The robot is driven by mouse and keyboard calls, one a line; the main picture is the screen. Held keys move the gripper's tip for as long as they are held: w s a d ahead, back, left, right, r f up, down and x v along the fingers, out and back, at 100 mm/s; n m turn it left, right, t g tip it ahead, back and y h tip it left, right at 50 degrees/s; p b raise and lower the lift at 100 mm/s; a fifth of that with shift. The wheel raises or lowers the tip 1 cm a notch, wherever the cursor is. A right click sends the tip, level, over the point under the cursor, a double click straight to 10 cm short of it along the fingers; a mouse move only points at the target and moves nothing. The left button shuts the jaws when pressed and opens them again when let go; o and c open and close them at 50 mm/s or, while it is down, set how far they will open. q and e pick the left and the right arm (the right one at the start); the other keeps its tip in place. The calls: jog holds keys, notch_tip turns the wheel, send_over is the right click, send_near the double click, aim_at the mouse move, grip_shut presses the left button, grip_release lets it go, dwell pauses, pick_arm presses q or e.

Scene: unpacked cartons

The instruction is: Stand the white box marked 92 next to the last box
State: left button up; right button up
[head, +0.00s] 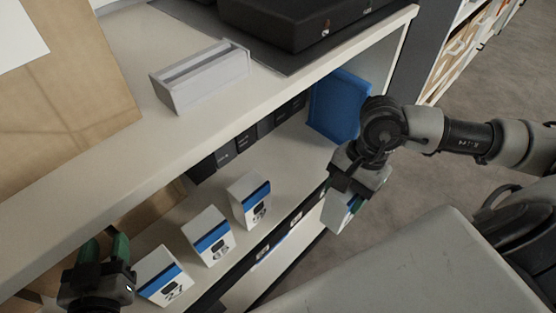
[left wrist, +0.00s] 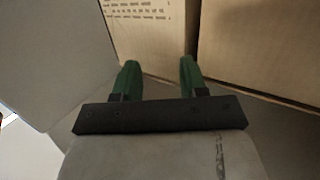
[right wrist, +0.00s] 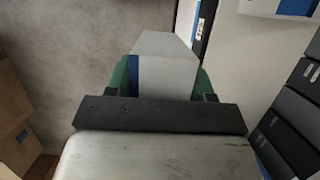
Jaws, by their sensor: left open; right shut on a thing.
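My right gripper (head: 350,196) is shut on a white box (head: 337,216) with a blue band, in front of the shelf's right part in the head view. The box shows between the green fingers in the right wrist view (right wrist: 166,72); its number cannot be read. Three white boxes with blue bands stand in a spaced row on the lower shelf: a left one (head: 163,274) that seems marked 27, a middle one (head: 209,236) and a right one (head: 249,201), the closest to the held box. My left gripper (head: 105,249) is open and empty, left of the row.
Dark boxes (head: 245,138) and a blue bin (head: 336,105) stand at the back of the lower shelf. The upper shelf board (head: 120,180) overhangs it, bearing a grey tray (head: 200,78) and a carton (head: 60,100). Brown cartons (left wrist: 255,45) are near my left gripper. Bare shelf lies right of the row.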

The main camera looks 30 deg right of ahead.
pick_arm(q)
jog(key=shift+d+r+t+h+b, duration=0.15)
jog(key=shift+r+t+h+b, duration=0.15)
jog(key=shift+r+t, duration=0.55)
jog(key=shift+d+r+t+h+b, duration=0.2)
jog(key=shift+r+t+b, duration=0.1)
jog(key=shift+r+t, duration=0.55)
jog(key=shift+d+r+t+h+b, duration=0.2)
jog(key=shift+r+t+b, duration=0.1)
jog(key=shift+r+t, duration=0.55)
pick_arm(e)
jog(key=w+a+f, duration=0.1)
jog(key=w+a, duration=0.1)
jog(key=w, duration=0.5)
jog(key=w+a+f, duration=0.2)
jog(key=w+a, duration=0.1)
jog(key=w, duration=0.4)
jog(key=shift+w+f, duration=0.25)
jog(key=shift+w, duration=0.05)
pick_arm(q)
jog(key=shift+r, duration=0.2)
pick_arm(e)
jog(key=shift+f, duration=0.1)
jog(key=o, duration=1)
pick_arm(q)
jog(key=shift+s+r+h, duration=0.1)
jog(key=shift+r+h, duration=0.15)
jog(key=shift+h, duration=0.05)
pick_arm(e)
jog(key=shift+o, duration=0.2)
